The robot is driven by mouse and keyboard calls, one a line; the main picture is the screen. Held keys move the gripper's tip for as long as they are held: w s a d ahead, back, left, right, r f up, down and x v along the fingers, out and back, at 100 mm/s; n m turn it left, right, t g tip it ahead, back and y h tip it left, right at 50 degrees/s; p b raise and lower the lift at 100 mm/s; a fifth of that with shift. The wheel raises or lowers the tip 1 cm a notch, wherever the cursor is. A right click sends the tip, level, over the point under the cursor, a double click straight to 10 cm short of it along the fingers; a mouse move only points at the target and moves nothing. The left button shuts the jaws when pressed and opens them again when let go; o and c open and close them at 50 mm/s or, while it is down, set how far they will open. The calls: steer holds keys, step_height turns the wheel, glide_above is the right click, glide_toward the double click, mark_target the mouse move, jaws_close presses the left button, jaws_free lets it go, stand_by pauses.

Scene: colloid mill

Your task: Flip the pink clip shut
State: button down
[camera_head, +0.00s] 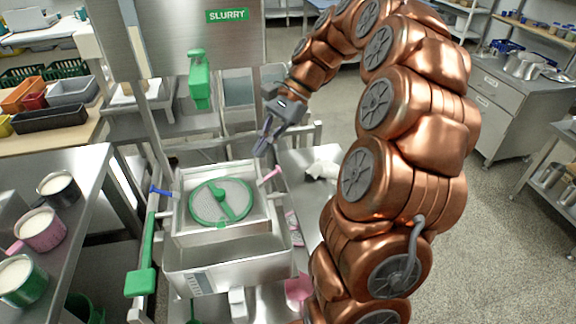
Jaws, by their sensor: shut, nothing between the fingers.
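The pink clip (270,175) is a small bar at the right rim of the square steel hopper (181,212). It angles up and to the right. My gripper (263,150) is just above and slightly left of the clip, pointing down, with its fingers together and nothing between them. I cannot tell whether the fingertips touch the clip; a small gap seems to show. A blue clip (161,192) is at the hopper's left rim. A round green-rimmed mesh screen (235,195) lies inside the hopper.
A green lever (143,265) stands at the hopper's left, and a green spout handle (199,80) hangs above behind it. A pink scoop (299,288) is below right. Mugs, including a pink one (41,230), stand on the left bench. A white cloth (322,171) lies on the right surface.

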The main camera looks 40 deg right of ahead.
steer(key=d+f+m+t+b, duration=0.1)
steer(key=d+m, duration=0.3)
steer(key=d, duration=0.6)
steer(key=w+d+f+m+t+y+b, duration=0.1)
steer(key=d+f+m+t, duration=0.2)
steer(key=d, duration=0.8)
steer(key=shift+f+m+y, duration=0.3)
steer(key=shift+f+m, duration=0.4)
steer(key=shift+m, duration=0.1)
steer(key=shift+a+f, duration=0.15)
steer(key=shift+a, duration=0.05)
steer(key=b, duration=0.5)
glide_toward(279, 168)
steer(key=shift+x, duration=3.6)
steer(key=shift+f, duration=0.2)
